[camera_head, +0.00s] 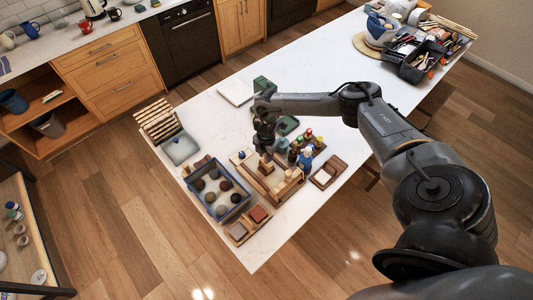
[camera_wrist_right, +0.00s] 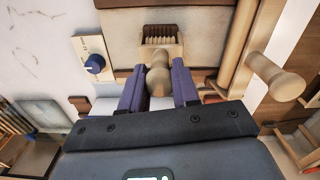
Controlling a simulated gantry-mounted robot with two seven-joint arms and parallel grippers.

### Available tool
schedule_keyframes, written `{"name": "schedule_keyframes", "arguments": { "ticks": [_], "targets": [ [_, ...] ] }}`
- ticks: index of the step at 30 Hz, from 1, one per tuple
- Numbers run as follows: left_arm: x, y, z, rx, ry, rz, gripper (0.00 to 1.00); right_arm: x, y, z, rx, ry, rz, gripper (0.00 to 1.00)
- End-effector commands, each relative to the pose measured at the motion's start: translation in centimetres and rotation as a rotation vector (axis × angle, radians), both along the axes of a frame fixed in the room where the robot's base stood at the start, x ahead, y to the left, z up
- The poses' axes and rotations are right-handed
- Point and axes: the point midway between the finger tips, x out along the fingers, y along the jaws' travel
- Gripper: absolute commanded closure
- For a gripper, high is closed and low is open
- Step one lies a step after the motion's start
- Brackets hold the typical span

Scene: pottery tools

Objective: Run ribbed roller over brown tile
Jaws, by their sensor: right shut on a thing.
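My right gripper (camera_head: 265,152) points down over the wooden tool tray (camera_head: 262,186) in the head view. In the right wrist view the right gripper (camera_wrist_right: 158,88) is shut on the round wooden handle (camera_wrist_right: 158,72) of a tool. The ribbed roller (camera_wrist_right: 161,38) shows just beyond this handle, against a beige surface; whether it touches that surface is unclear. A reddish-brown tile (camera_head: 258,213) lies on a small wooden board at the near end of the table, apart from the gripper. My left gripper is not in view.
A blue-grey crate (camera_head: 203,200) with dark round lumps stands left of the tray. Small bottles (camera_head: 308,135) stand to its right. A wooden rolling pin (camera_wrist_right: 275,78) lies right of the gripper in the wrist view.

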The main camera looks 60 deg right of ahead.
Motion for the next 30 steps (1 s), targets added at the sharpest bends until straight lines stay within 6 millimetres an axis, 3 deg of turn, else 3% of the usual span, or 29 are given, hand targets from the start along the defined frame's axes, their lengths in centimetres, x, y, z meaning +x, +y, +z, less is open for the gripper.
{"name": "schedule_keyframes", "arguments": {
  "ticks": [30],
  "targets": [
    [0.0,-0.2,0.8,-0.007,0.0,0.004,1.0,0.4,1.6,-0.1,0.0,0.002,0.0,1.0]
  ]
}}
